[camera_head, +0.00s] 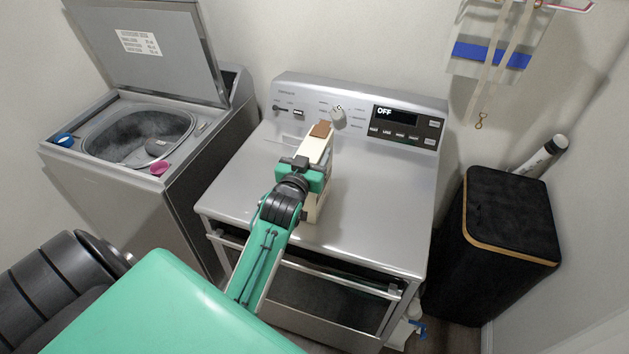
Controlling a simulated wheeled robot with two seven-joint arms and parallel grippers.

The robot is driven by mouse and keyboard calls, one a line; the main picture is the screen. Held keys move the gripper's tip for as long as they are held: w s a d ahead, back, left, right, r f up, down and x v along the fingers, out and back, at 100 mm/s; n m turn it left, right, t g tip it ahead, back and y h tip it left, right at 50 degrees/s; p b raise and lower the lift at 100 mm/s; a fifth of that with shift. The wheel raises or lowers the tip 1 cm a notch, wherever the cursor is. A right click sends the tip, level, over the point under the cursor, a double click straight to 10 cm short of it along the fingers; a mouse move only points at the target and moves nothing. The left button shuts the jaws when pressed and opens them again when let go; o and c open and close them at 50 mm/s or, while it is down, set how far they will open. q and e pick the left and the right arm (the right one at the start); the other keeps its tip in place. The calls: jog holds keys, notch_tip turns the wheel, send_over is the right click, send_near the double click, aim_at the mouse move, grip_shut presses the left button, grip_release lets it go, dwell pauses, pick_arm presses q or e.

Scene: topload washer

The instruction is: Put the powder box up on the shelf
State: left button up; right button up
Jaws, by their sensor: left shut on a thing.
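The powder box (319,146) looks like a narrow cream box with a brown end, over the silver top of the dryer. My left gripper (309,171) is shut on it; the green and black wrist hides much of its near side. I cannot tell whether the box touches the dryer top or hangs just above it. My right gripper is not in view. I cannot make out a shelf in this view.
The dryer (380,215) has a control panel (400,125) with a knob at its back. The washer (60,160) at left has its lid (140,45) raised, with blue and pink cups on its rim.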

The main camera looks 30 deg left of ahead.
pick_arm(q)
grip_shut()
jog(key=shift+w+r, duration=0.1)
jog(key=shift+r, duration=0.1)
jog(key=shift+r, duration=0.1)
notch_tip(320, 180, up, 20)
jog(key=b, duration=0.3)
jog(key=shift+f, duration=0.25)
